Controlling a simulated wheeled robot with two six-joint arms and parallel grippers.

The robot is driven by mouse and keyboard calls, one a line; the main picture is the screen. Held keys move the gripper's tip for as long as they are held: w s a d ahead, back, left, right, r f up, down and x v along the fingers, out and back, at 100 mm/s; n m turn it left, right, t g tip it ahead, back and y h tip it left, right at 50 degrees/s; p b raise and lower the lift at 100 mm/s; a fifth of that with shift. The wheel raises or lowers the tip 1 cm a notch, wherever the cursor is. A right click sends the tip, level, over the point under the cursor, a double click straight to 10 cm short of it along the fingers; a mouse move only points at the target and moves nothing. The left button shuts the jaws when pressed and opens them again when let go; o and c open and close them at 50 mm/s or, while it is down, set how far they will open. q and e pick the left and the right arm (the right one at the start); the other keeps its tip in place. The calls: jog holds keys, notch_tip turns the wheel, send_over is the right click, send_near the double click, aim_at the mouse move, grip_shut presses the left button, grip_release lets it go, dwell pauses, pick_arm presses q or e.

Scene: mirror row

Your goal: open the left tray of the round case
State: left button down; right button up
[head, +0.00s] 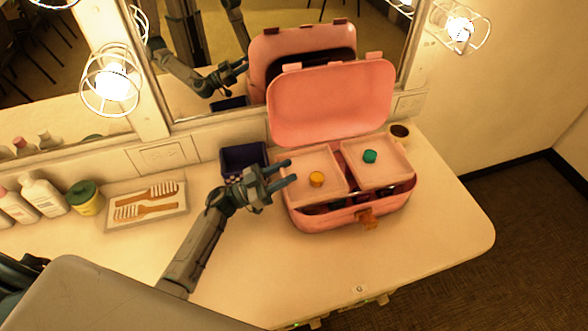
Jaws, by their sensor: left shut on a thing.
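The round case (335,217) is a salmon-pink box on the counter with its lid (330,103) standing open at the back. My right gripper is out of view.
A dark blue open box (243,158) stands close behind my left gripper. A tray with combs (147,218), bottles (42,195) and a green-lidded jar (86,198) are at left. The mirror repeats case and arm. The front right counter is clear.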

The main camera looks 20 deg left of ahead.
pick_arm(q)
jog(key=s+a, duration=0.3)
jog(key=a, duration=0.2)
jog(key=shift+s+a, duration=0.4)
jog(key=c, duration=0.9)
grip_release()
